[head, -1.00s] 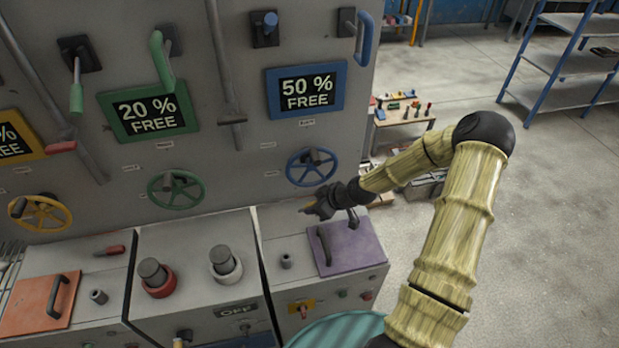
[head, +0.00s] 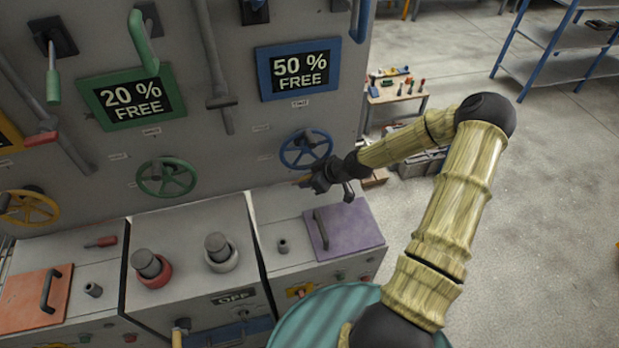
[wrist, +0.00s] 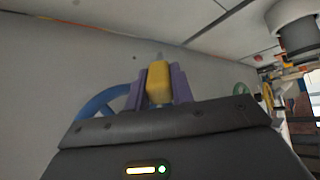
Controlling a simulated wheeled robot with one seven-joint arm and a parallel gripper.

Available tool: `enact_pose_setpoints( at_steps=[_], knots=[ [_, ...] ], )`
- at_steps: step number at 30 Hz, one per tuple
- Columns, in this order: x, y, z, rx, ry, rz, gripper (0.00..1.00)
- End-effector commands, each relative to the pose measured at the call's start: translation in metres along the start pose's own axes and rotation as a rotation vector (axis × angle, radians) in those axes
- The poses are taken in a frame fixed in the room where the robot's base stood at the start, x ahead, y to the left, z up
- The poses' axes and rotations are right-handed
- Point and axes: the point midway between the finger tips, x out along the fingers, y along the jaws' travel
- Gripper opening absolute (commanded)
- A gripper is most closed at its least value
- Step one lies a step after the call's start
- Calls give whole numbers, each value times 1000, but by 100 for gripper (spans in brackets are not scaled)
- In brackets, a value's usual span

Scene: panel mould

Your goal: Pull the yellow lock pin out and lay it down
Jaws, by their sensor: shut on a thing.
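My gripper (head: 307,181) is at the end of my arm, in front of the panel wall and below the blue handwheel, above the right-hand console. In the wrist view its two purple fingers (wrist: 158,88) are shut on the yellow lock pin (wrist: 158,80). A short grey tip of the pin shows beyond the yellow part, and nothing is seen around that tip.
The blue handwheel (head: 306,149) is close behind my gripper. The right console (head: 278,222) has a purple lid (head: 352,228) with a dark handle and a small grey post (head: 283,246). A middle console (head: 190,285) carries two grey knobs. Free floor lies right.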

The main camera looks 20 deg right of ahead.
Motion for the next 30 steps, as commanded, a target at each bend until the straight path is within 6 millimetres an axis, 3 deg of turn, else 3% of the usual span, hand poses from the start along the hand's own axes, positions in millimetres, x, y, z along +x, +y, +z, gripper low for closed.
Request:
enact_pose_setpoints(
  at_steps=[18,30],
  knots=[
    [45,0,43,0,0,-1,0],
    [50,0,49,0,0,0,0]
  ],
)
